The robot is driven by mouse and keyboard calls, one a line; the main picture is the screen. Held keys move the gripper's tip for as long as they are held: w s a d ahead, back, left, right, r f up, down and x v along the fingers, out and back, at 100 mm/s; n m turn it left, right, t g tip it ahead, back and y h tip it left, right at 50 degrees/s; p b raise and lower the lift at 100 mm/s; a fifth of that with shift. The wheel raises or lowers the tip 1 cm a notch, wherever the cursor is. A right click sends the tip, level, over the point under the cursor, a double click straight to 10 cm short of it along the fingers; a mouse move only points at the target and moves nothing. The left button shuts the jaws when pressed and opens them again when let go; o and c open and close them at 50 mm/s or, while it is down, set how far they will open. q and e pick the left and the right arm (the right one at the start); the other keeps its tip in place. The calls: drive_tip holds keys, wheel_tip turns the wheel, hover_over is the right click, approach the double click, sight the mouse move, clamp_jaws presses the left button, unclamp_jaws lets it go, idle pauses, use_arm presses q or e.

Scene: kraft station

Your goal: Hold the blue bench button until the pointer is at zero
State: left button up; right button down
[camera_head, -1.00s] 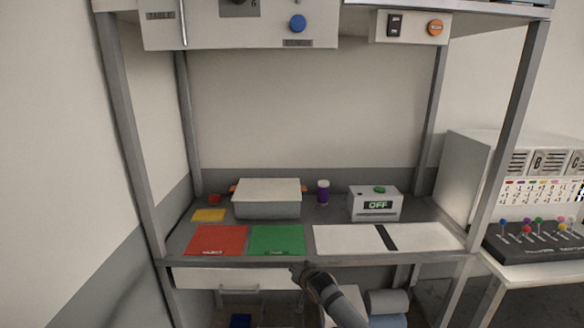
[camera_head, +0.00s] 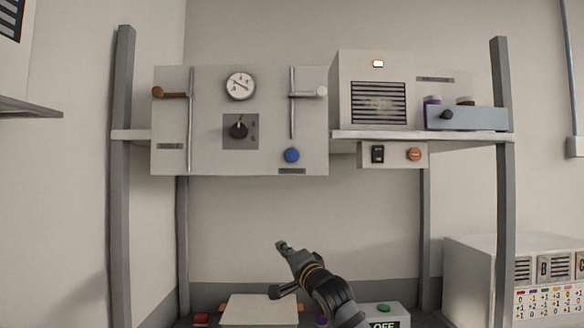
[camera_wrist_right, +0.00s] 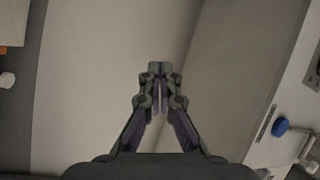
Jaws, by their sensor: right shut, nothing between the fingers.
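The blue button (camera_head: 291,155) is at the lower right of the grey upper panel (camera_head: 215,160), above a small label too small to read. It also shows at the right of the right wrist view (camera_wrist_right: 281,126). A round white dial (camera_head: 240,85) with a dark pointer is at the panel's top; its numbers are too small to read. My right gripper (camera_head: 282,246) is shut and empty, below the button in the picture and apart from it. Its closed fingers (camera_wrist_right: 159,70) show in the right wrist view. My left gripper is out of view.
A black knob (camera_head: 239,130) and two levers with a brown handle (camera_head: 170,92) and a white handle (camera_head: 308,92) are on the panel. Right of it are a switch box (camera_head: 395,155) with an orange button and a vented box (camera_head: 343,95). A lidded bin (camera_head: 257,311) stands below.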

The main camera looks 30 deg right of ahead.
sight(295, 157)
drive_tip(key=s+a+r+t+y, duration=0.1)
drive_tip(key=s+r, duration=0.3)
drive_tip(key=r, duration=0.4)
drive_tip(key=s+a+r+m+t+y+p, duration=0.1)
drive_tip(key=s+a+r+t, duration=0.1)
drive_tip(key=s+r, duration=0.3)
drive_tip(key=s+a+r+t+y, duration=0.1)
drive_tip(key=s+r, duration=0.3)
drive_tip(key=r, duration=0.7)
drive_tip(key=shift+s+a+r+m+t+p, duration=0.2)
drive_tip(key=shift+a+r+m+t+p, duration=0.1)
drive_tip(key=shift+a+r+p, duration=0.15)
drive_tip(key=shift+w, duration=0.1)
drive_tip(key=w+d+p, duration=0.1)
drive_tip(key=w+p, duration=0.1)
drive_tip(key=w+d+p, duration=0.1)
drive_tip(key=w+p, duration=0.1)
drive_tip(key=w+d+p, duration=0.2)
drive_tip(key=shift+w+r, duration=0.15)
drive_tip(key=shift+w, duration=0.1)
drive_tip(key=shift+w+d+f+p, duration=0.25)
drive_tip(key=shift+w+d+p, duration=0.1)
drive_tip(key=shift+w+p, duration=0.15)
